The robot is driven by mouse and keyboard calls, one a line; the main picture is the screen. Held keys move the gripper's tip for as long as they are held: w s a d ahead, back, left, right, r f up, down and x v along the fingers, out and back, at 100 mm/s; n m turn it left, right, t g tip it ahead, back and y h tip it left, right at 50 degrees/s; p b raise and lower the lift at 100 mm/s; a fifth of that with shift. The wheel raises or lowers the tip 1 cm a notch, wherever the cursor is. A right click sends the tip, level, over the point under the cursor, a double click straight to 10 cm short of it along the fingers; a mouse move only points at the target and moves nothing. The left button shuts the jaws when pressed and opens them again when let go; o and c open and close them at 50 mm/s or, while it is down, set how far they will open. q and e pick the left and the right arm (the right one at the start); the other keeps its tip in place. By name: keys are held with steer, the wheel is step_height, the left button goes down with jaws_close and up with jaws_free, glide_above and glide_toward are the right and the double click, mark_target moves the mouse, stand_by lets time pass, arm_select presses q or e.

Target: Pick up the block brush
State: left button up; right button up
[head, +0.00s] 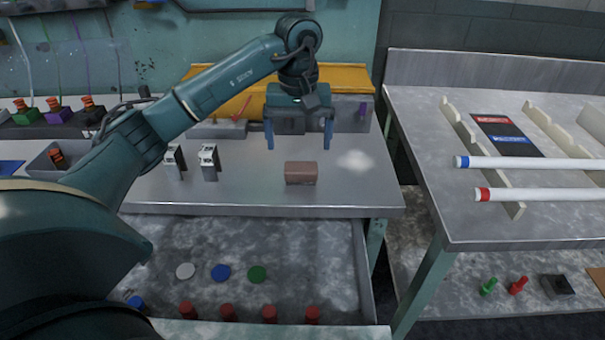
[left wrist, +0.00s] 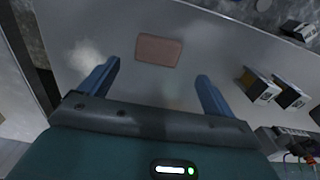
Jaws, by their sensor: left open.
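The block brush (head: 300,173) is a small brown-pink block lying on the metal bench near its front edge, right of centre. It also shows in the left wrist view (left wrist: 158,50), beyond the fingertips and roughly between their lines. My left gripper (head: 299,143) is open and empty, pointing down above the bench, behind and above the block and apart from it. Its two blue fingers also show in the left wrist view (left wrist: 155,72). My right gripper is in neither view.
Two small black-and-white devices (head: 208,158) stand on the bench left of the block. A yellow case (head: 345,78) is behind the gripper. A right-hand table (head: 420,125) holds white tubes (head: 540,163) on supports. The bench around the block is clear.

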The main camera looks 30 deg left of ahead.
mark_target(301, 166)
arm_select(q)
steer(key=f, duration=0.7)
steer(key=shift+d+f, duration=0.2)
steer(key=shift+d, duration=0.1)
steer(key=shift+c, duration=0.2)
steer(key=c, duration=1)
steer(key=shift+r, duration=5.05)
steer(key=shift+c, duration=0.2)
